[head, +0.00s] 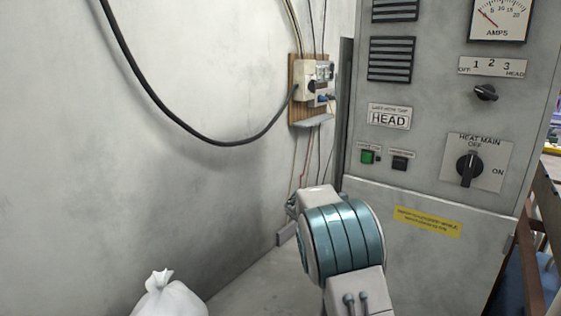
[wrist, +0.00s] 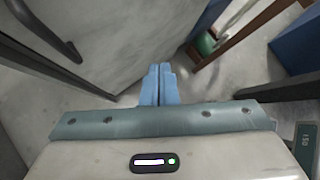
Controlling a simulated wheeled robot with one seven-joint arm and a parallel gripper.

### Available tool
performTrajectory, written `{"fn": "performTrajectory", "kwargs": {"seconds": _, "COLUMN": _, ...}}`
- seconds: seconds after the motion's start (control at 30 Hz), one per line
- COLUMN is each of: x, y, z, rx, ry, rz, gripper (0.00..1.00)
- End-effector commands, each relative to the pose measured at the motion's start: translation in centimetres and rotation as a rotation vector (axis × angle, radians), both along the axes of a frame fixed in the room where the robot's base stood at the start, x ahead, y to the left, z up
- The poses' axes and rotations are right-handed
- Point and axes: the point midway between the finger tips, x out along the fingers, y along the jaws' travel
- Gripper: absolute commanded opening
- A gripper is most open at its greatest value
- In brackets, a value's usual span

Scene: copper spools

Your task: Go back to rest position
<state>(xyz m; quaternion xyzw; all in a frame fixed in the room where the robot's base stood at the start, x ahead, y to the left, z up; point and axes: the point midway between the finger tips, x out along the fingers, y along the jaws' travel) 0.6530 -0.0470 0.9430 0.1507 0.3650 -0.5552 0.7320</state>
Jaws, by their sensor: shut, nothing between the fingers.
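My gripper (wrist: 160,70) shows in the wrist view with its two blue fingers pressed together. Nothing is between them. They point out over the grey floor and a mottled grey panel, apart from both. In the head view my arm reaches up from the bottom in front of the control cabinet, and my gripper's fingers cannot be made out there.
A grey control cabinet (head: 432,185) with knobs, a green button and a meter fills the right. A wall-mounted socket box (head: 312,80) trails a black cable. A white bag (head: 170,298) lies at the lower left. Brown bars (wrist: 240,42) and a blue surface (wrist: 297,45) show in the wrist view.

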Motion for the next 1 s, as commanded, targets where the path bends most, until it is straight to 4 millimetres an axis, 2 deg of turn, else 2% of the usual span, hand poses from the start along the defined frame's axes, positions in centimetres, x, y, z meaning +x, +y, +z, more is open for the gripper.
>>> {"fn": "performTrajectory", "kwargs": {"seconds": 0.03, "x": -1.7, "y": -0.4, "z": 1.4, "rx": 0.059, "ry": -0.055, "rz": -0.070, "gripper": 0.00}}
{"fn": "performTrajectory", "kwargs": {"seconds": 0.1, "x": -3.8, "y": -0.7, "z": 2.4, "rx": 0.139, "ry": -0.128, "rz": -0.170, "gripper": 0.00}}
{"fn": "performTrajectory", "kwargs": {"seconds": 0.33, "x": -11.2, "y": -0.7, "z": 5.5, "rx": 0.374, "ry": -0.350, "rz": -0.519, "gripper": 0.00}}
{"fn": "performTrajectory", "kwargs": {"seconds": 0.5, "x": -16.9, "y": 0.1, "z": 7.3, "rx": 0.526, "ry": -0.492, "rz": -0.793, "gripper": 0.00}}
{"fn": "performTrajectory", "kwargs": {"seconds": 0.77, "x": -25.7, "y": 1.9, "z": 8.8, "rx": 0.715, "ry": -0.677, "rz": -1.234, "gripper": 0.00}}
{"fn": "performTrajectory", "kwargs": {"seconds": 0.9, "x": -30.2, "y": 3.0, "z": 8.8, "rx": 0.791, "ry": -0.759, "rz": -1.475, "gripper": 0.00}}
{"fn": "performTrajectory", "kwargs": {"seconds": 1.0, "x": -32.7, "y": 3.8, "z": 8.5, "rx": 0.828, "ry": -0.804, "rz": -1.625, "gripper": 0.00}}
